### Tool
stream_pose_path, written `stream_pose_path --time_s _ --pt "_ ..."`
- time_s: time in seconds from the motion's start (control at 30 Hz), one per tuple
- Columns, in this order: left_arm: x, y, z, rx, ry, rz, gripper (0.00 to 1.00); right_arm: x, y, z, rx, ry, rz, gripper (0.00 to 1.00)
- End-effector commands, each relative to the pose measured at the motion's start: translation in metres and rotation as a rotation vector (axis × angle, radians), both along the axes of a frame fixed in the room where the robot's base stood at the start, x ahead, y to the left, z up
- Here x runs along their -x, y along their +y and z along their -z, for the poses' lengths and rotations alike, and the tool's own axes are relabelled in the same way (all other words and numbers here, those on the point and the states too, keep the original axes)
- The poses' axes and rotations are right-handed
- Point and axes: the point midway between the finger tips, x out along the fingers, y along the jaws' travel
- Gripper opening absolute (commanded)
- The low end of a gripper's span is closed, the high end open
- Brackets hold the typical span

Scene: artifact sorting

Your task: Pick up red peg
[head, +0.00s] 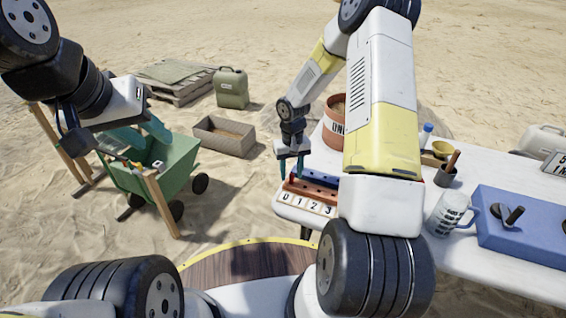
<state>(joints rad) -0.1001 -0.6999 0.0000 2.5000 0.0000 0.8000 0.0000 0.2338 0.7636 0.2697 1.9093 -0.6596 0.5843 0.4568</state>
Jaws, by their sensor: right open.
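My right gripper (292,172) points down over the near left corner of the white table. Its two teal fingers are apart, with the tips close to the left end of a red-brown rack (318,191). I cannot make out a separate red peg; it may be hidden by the fingers or too small to tell.
A blue rack (325,178) lies behind the red-brown one, and number tiles (307,204) lie in front. On the table (455,265) are a terracotta pot (336,128), a mug (448,214) and a blue box (525,232). The green cart (150,180) stands on sand.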

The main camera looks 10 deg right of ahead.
Motion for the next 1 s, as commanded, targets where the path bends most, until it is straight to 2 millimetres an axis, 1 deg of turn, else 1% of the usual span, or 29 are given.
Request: stream_pose_path --time_s 0.03,0.1,0.33,0.37,0.4,0.57,0.87,1.0 --pt "0.0000 0.0000 0.0000 0.000 0.000 0.000 0.36 0.0005 -0.0006 0.0062 0.001 0.002 0.000 0.41" --pt "0.0000 0.0000 0.0000 0.000 0.000 0.000 0.36 0.0004 -0.0006 0.0111 0.000 0.001 0.002 0.41" --pt "0.0000 0.0000 0.0000 0.000 0.000 0.000 0.36 -0.0002 -0.0007 0.0124 0.001 -0.001 0.001 0.41" --pt "0.0000 0.0000 0.0000 0.000 0.000 0.000 0.36 -0.0001 -0.0007 0.0124 0.001 -0.001 0.001 0.40" --pt "0.0000 0.0000 0.0000 0.000 0.000 0.000 0.36 -0.0001 -0.0007 0.0123 0.001 -0.001 0.001 0.32" --pt "0.0001 0.0000 -0.0001 0.000 0.000 0.000 0.36 -0.0001 -0.0007 0.0122 0.001 -0.001 0.001 0.00" --pt "0.0001 0.0000 -0.0001 0.000 0.000 0.000 0.36 -0.0001 -0.0006 0.0120 0.001 -0.001 0.001 0.00" --pt "0.0001 0.0000 -0.0001 0.000 0.000 0.000 0.36 -0.0003 -0.0007 0.0087 0.001 -0.001 0.001 0.00"
